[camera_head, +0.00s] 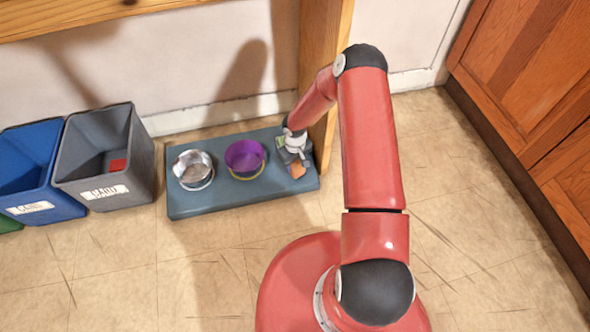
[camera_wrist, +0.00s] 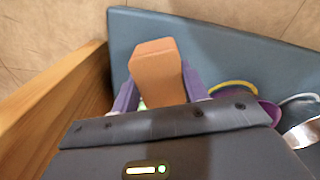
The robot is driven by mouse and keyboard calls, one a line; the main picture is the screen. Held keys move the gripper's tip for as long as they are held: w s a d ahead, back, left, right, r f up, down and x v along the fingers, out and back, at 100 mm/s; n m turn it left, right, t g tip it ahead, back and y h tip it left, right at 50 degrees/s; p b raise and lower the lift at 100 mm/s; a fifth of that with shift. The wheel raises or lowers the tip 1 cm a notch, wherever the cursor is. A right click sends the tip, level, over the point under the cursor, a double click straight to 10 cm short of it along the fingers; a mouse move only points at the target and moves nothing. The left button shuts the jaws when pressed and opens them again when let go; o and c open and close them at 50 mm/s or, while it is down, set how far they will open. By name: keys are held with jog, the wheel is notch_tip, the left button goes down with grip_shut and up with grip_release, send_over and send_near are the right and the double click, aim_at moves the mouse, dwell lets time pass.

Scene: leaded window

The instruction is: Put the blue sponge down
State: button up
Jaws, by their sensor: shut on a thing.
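No blue sponge can be made out in either view. My gripper (camera_head: 294,160) is shut on an orange-brown block (camera_wrist: 155,62), which also shows as a small orange patch in the head view (camera_head: 298,170). In the wrist view the block sits between the two purple fingers of my gripper (camera_wrist: 158,90). The gripper is over the right end of a blue-grey platform (camera_head: 240,196), to the right of a purple bowl (camera_head: 246,160). I cannot tell whether the block touches the platform.
A metal bowl (camera_head: 193,171) stands on the platform's left. A wooden post (camera_head: 325,70) rises close behind the gripper; it fills the left of the wrist view (camera_wrist: 45,105). A grey bin (camera_head: 107,155) with a red thing inside and a blue bin (camera_head: 30,165) stand left. Front floor is clear.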

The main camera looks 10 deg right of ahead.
aim_at(295, 169)
notch_tip(295, 169, down, 4)
jog(key=shift+r+b, duration=0.1)
jog(key=shift+b, duration=0.25)
jog(key=o, duration=1)
jog(key=shift+c, duration=0.2)
